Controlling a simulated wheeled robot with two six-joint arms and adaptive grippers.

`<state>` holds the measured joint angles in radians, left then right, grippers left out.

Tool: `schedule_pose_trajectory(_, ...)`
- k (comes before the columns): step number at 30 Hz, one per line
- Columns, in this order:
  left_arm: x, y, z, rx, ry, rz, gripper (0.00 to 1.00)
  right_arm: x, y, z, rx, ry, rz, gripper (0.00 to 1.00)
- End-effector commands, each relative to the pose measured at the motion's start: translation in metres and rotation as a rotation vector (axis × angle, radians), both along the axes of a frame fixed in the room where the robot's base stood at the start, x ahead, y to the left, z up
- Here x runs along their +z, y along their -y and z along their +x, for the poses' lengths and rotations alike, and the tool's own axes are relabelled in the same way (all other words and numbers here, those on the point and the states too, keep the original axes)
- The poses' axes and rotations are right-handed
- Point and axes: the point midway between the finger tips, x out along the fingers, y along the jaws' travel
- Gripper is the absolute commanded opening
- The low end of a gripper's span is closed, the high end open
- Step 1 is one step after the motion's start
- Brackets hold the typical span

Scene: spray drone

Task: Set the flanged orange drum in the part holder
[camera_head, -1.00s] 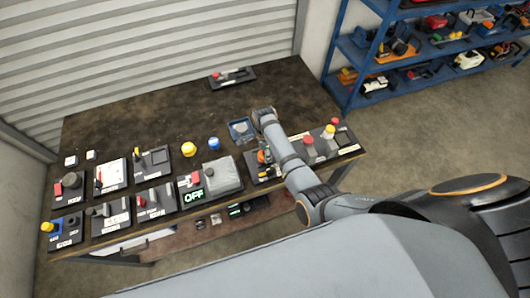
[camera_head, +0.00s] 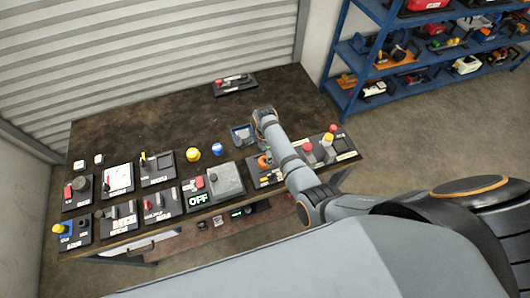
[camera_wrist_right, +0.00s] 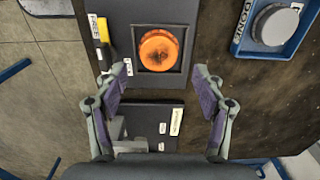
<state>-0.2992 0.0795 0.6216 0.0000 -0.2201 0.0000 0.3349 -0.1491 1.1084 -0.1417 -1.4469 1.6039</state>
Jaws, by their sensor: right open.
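The orange drum (camera_wrist_right: 158,50) sits upright in a dark square recess, apparently the part holder (camera_wrist_right: 136,66), on a grey board in the right wrist view. Its round rim faces the camera; I cannot tell how deeply it sits. In the head view the drum (camera_head: 263,162) shows small beside my right arm. My right gripper (camera_wrist_right: 162,84) is open, its two fingers apart and empty, just short of the drum on the near side. In the head view the right gripper is mostly hidden by the arm. My left gripper is not in view.
A blue tray (camera_wrist_right: 244,48) marked DONE holds a grey round part beside the board; the tray also shows in the head view (camera_head: 233,135). Red and yellow knobs (camera_head: 328,141) stand right of my arm. Several switch panels line the table's front. The table's back is mostly clear.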

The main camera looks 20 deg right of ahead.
Motion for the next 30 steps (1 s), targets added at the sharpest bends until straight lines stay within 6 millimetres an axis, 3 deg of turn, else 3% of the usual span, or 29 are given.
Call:
schedule_pose_trajectory(1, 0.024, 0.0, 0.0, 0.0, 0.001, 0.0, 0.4, 0.023, 0.0, 0.0, 0.0, 0.0, 0.0, 0.7)
schedule_pose_trajectory(2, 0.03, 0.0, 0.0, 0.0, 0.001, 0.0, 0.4, 0.029, 0.0, 0.0, 0.0, 0.0, 0.0, 0.7)
schedule_pose_trajectory(6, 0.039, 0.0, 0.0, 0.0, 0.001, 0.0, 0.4, 0.054, 0.0, 0.0, 0.0, 0.002, 0.0, 0.7)
schedule_pose_trajectory(11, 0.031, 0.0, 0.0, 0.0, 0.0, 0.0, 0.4, 0.069, 0.0, 0.001, 0.0, 0.002, -0.001, 0.7)
schedule_pose_trajectory(30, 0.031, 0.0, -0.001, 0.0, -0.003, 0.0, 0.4, 0.075, 0.001, 0.0, 0.003, 0.0, -0.001, 0.7)
